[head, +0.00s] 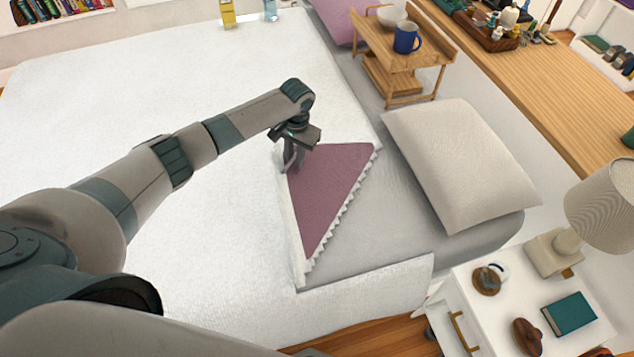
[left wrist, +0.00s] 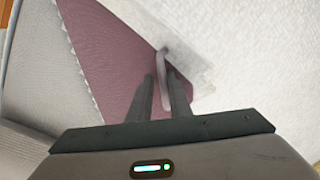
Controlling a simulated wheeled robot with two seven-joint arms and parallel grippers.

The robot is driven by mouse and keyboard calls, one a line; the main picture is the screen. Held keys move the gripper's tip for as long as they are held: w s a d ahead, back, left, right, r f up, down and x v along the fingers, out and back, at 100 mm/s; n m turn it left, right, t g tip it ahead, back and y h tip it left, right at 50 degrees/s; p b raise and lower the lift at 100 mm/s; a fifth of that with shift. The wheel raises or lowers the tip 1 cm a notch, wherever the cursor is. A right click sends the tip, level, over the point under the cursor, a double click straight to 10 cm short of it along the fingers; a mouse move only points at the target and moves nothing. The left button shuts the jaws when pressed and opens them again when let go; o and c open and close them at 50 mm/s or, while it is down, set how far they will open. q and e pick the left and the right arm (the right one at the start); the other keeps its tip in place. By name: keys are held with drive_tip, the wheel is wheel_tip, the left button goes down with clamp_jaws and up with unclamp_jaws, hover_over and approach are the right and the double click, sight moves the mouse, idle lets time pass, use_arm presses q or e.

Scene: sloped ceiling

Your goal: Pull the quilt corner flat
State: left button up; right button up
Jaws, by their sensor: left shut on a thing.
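The quilt (head: 140,75) is white and covers most of the bed. Its corner is folded back, showing a mauve underside (head: 325,190) with a scalloped edge toward the pillow. My left gripper (head: 291,160) is over the folded-back corner, at the tip of the mauve triangle. It is shut on the quilt corner (left wrist: 163,75), which shows as a pale strip between the fingers in the left wrist view. The mauve underside also fills the left wrist view's upper left (left wrist: 105,50). My right gripper is not in view.
A grey-beige pillow (head: 460,165) lies right of the fold on the grey sheet (head: 395,225). A wooden bed tray (head: 425,50) holds a blue mug (head: 406,37) and a white bowl (head: 391,16). A white nightstand (head: 500,320) with a lamp (head: 600,200) stands at lower right.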

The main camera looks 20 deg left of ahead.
use_arm(q)
drive_tip(key=shift+s+d+r+p, duration=0.1)
drive_tip(key=shift+d+r+p, duration=1.05)
drive_tip(key=shift+p, duration=0.35)
clamp_jaws()
drive_tip(key=shift+d+r+p, duration=0.3)
drive_tip(key=shift+r+p, duration=0.45)
drive_tip(key=shift+p, duration=0.05)
drive_tip(key=shift+w+d+r+y+p, duration=0.15)
drive_tip(key=shift+w+r+y+p, duration=0.05)
drive_tip(key=shift+r+y+p, duration=0.2)
drive_tip(key=shift+w, duration=0.1)
